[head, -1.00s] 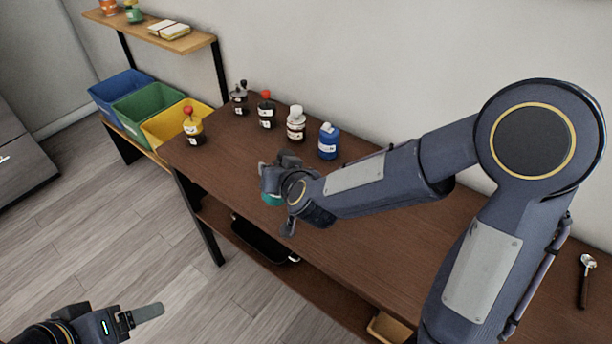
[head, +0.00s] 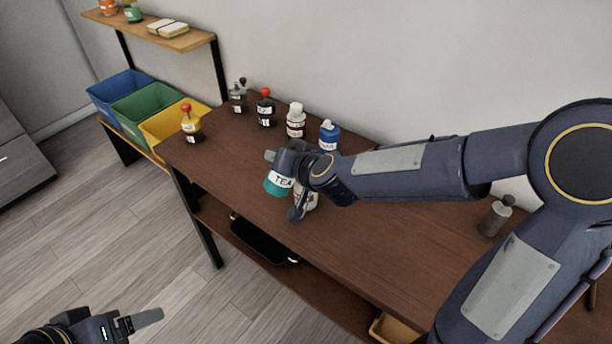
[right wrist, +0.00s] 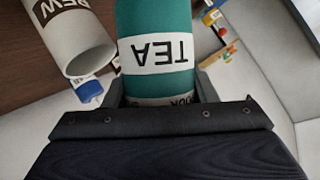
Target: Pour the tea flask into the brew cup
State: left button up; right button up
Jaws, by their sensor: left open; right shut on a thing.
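The teal tea flask (head: 274,187) has a white TEA label and is held by my right gripper (head: 289,168) over the table. In the right wrist view, the flask (right wrist: 155,20) fills the space between the fingers, its label upside down. The white brew cup (head: 312,200) is just right of the flask and partly hidden by my gripper. In the right wrist view the cup (right wrist: 78,40) shows its open rim and part of its label, apart from the flask. My left gripper (head: 125,322) is open and empty at the lower left, away from the table.
Several bottles stand along the table's back: dark ones (head: 265,108), a white one (head: 296,121) and a blue one (head: 329,136). A red-topped bottle (head: 192,125) is at the left end. A grey bottle (head: 494,217) stands at right. Colored bins (head: 145,108) lie beyond the left end.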

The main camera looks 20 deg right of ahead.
jog(key=shift+w+d+r+y+b, duration=0.15)
jog(key=shift+d+y+b, duration=0.15)
jog(key=shift+d+b, duration=0.15)
jog(key=shift+w+d+r+m+g+y+b, duration=0.15)
jog(key=shift+m+g+y+b, duration=0.15)
jog(key=shift+m+b, duration=0.45)
dwell(0.8)
jog(key=shift+r+m+g+y+b, duration=0.4)
jog(key=shift+m+y+b, duration=0.3)
jog(key=shift+m+y, duration=0.35)
dwell(1.5)
